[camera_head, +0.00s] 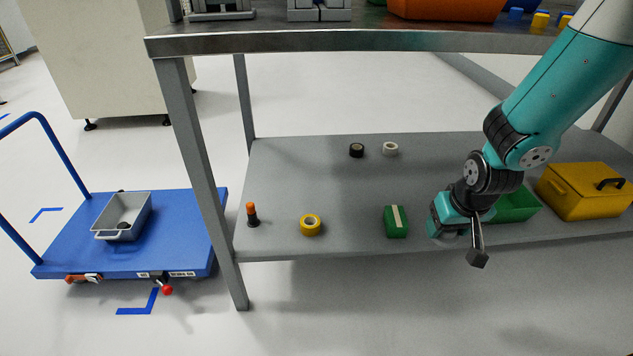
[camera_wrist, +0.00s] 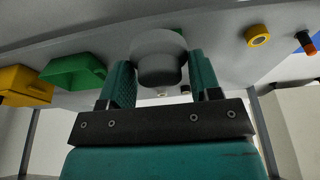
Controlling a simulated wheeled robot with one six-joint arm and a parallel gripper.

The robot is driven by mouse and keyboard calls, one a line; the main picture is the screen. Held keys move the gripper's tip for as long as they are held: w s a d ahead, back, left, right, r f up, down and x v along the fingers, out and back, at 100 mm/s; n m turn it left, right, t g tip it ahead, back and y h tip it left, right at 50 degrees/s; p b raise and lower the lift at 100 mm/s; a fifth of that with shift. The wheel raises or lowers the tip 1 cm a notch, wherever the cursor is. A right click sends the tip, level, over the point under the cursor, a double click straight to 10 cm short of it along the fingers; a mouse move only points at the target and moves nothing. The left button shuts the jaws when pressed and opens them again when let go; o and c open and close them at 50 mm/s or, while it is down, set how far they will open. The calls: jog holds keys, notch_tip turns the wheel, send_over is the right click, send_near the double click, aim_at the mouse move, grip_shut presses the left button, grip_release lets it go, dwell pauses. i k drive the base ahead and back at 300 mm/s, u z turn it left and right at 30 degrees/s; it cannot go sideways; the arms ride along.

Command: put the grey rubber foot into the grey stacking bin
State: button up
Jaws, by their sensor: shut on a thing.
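My gripper (camera_wrist: 162,78) is shut on the grey rubber foot (camera_wrist: 160,58), a round grey piece held between its two teal fingers in the wrist view. In the head view my gripper (camera_head: 440,226) is over the front of the lower shelf, right of the green box with a pale stripe, and mostly hides the foot. The grey stacking bin (camera_head: 107,236) stands on the blue cart at the far left, well away from my gripper. A small dark spot shows inside it.
The grey lower shelf (camera_head: 285,180) carries a yellow tape roll (camera_head: 311,225), an orange-topped black item (camera_head: 252,214), the green box (camera_head: 396,222), a green bin (camera_head: 515,206) and a yellow case (camera_head: 585,192). A shelf post (camera_head: 205,180) stands between shelf and blue cart (camera_head: 175,235).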

aim_at(135, 216)
jog(key=u, duration=2.5)
jog(key=i, duration=2.9)
jog(key=z, duration=2.5)
jog(key=i, duration=0.55)
